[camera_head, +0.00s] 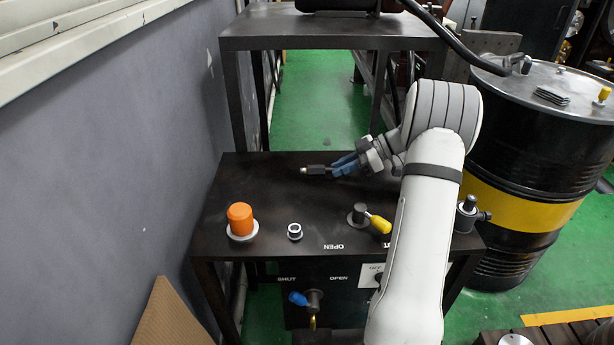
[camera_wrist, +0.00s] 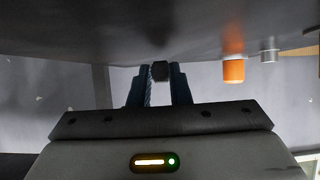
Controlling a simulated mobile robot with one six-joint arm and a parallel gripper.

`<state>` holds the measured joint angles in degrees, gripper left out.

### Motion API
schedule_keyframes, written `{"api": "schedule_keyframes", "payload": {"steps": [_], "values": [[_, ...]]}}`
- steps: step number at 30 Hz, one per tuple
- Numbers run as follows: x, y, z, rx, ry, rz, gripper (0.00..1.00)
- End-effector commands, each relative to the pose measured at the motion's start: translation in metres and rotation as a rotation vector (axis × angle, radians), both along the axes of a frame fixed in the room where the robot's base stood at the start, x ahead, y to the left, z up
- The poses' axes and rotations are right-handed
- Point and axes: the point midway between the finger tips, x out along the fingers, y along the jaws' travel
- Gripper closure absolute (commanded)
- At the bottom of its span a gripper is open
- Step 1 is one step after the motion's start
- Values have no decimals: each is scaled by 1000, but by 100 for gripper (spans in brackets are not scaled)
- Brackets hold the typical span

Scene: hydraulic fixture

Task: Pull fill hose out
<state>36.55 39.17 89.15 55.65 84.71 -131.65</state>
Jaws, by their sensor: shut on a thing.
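My gripper (camera_head: 340,165) is above the middle of the dark table and is shut on a short dark fitting (camera_head: 315,170) with a pale tip. The fitting points left, clear of the sockets and knobs. In the wrist view the blue fingers (camera_wrist: 160,88) hold the dark square block of the fitting (camera_wrist: 160,70) between their tips. I cannot tell whether this fitting is the end of the fill hose; no hose trails from it in view. A thick black hose (camera_head: 455,42) arches from the upper shelf to the lid of the drum.
The dark table (camera_head: 255,185) carries an orange cap (camera_head: 240,219), a small ringed port (camera_head: 294,231), a yellow-handled valve (camera_head: 378,223) and a dark fitting (camera_head: 469,207). A blue-handled valve (camera_head: 305,299) is on the front. A black drum (camera_head: 535,125) stands right.

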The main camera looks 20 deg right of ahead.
Motion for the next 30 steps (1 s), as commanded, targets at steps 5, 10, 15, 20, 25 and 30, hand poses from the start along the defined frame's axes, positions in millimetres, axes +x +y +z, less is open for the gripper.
{"api": "schedule_keyframes", "payload": {"steps": [5,10,15,20,25,30], "values": [[0,0,-6,0,0,0,100],[0,0,-10,0,0,0,100],[0,0,-12,0,0,0,100],[0,0,-12,0,0,0,100],[0,0,-12,0,0,0,73],[0,0,-12,0,0,0,59]]}}
